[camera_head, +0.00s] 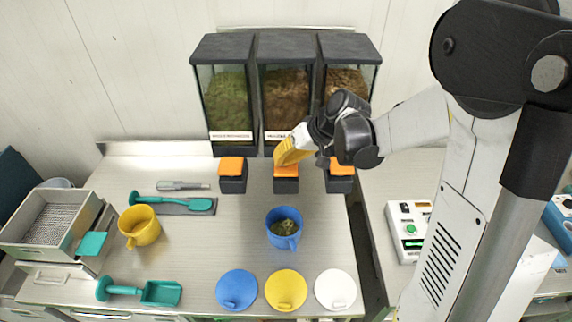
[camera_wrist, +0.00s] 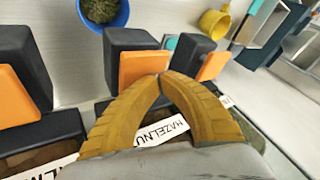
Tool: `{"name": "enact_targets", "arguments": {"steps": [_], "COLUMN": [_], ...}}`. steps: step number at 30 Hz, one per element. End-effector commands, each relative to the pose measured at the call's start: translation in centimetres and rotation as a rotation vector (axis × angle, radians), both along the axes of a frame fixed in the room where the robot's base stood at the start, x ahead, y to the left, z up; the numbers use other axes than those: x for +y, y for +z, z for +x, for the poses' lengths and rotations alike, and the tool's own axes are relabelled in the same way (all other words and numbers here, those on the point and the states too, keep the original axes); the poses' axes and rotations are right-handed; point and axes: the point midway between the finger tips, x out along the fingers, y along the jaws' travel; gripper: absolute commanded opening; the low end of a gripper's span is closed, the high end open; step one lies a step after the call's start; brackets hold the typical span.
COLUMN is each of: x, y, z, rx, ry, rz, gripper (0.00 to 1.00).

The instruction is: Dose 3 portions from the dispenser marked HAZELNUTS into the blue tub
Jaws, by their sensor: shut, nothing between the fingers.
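The HAZELNUTS dispenser (camera_head: 283,88) is the middle of three clear hoppers, filled with brown pieces. Its label (camera_wrist: 163,130) reads "HAZELNU" in the wrist view, partly covered by my fingers. My gripper (camera_wrist: 160,78) is shut and empty, its yellow fingertips at the orange paddle (camera_wrist: 142,67) of this dispenser; I cannot tell whether they touch. In the head view my gripper (camera_head: 281,163) partly hides that paddle. The blue tub (camera_head: 270,227) stands upright on the steel table in front of the middle dispenser, with greenish-brown contents. It also shows in the wrist view (camera_wrist: 122,14).
Dispensers with orange paddles stand left (camera_head: 231,165) and right (camera_head: 343,165). A yellow mug (camera_head: 139,229), teal scoops (camera_head: 160,293) and a sieve box (camera_head: 50,225) are at left. Blue (camera_head: 237,288), yellow (camera_head: 286,288) and white (camera_head: 335,288) round pieces line the front edge.

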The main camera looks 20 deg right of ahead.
Motion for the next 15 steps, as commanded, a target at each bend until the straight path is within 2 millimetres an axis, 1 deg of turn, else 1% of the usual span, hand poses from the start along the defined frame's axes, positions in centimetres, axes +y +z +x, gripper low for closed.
{"name": "enact_targets", "arguments": {"steps": [15], "x": [0.00], "y": [-0.72], "z": [-0.04], "rx": [0.001], "ry": [0.000], "rz": [0.000], "gripper": [0.00]}}
